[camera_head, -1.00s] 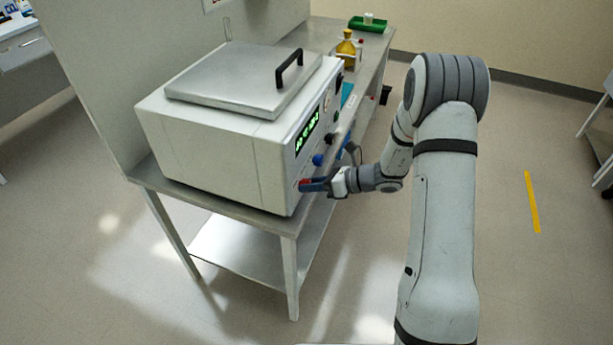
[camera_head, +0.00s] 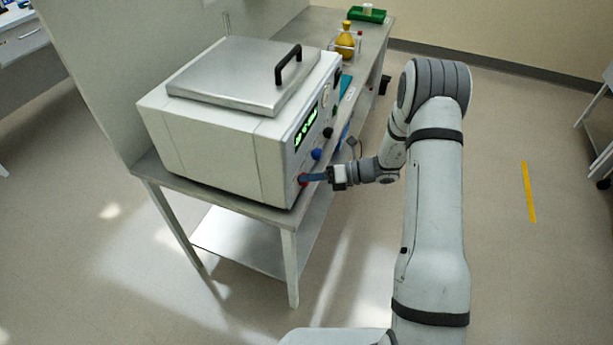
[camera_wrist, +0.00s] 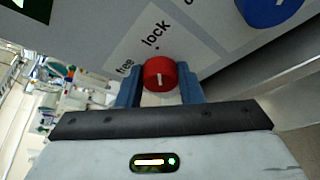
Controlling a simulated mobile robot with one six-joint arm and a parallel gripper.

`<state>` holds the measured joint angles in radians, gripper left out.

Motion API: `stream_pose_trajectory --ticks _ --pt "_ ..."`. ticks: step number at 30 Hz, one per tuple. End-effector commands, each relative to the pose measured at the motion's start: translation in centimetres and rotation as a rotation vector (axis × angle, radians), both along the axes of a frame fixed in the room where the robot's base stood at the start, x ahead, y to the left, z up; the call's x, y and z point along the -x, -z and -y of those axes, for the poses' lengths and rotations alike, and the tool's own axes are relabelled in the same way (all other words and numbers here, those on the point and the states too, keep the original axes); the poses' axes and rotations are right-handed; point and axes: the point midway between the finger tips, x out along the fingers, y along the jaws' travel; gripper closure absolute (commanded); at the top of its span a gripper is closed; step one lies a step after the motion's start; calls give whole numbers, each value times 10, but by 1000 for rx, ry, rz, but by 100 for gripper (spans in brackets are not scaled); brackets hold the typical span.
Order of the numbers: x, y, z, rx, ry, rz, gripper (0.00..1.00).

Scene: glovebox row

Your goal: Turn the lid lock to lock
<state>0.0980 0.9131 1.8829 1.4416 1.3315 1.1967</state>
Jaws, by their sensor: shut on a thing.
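The lid lock is a red knob (camera_wrist: 160,75) with a white line, on the front panel of the white box-shaped device (camera_head: 215,150). In the wrist view, "lock" is printed above the knob with a small dot, and "free" to its upper left. The white line stands nearly upright, roughly toward the "lock" dot. My gripper (camera_wrist: 160,88) has its blue fingers on both sides of the knob, shut on it. In the head view the knob (camera_head: 303,180) is partly hidden by my gripper (camera_head: 312,177). The metal lid (camera_head: 230,75) with a black handle is down.
A blue knob (camera_wrist: 270,8) sits close to the right of the red one; black and green knobs are farther along the panel. The device stands on a metal bench (camera_head: 220,210). A yellow bottle (camera_head: 346,42) and green tray (camera_head: 367,14) are behind. Floor at right is open.

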Motion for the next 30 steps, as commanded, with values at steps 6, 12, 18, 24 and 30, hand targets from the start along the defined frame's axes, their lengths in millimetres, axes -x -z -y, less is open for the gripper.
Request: stream_pose_trajectory --ticks 6,12,18,24,30 --pt "-4 -1 3 2 11 6 89" --pt "-3 0 2 2 8 4 50" --pt "-1 0 1 1 4 2 45" --pt "-1 -1 8 0 5 2 45" --pt "-1 -9 40 1 8 4 45"
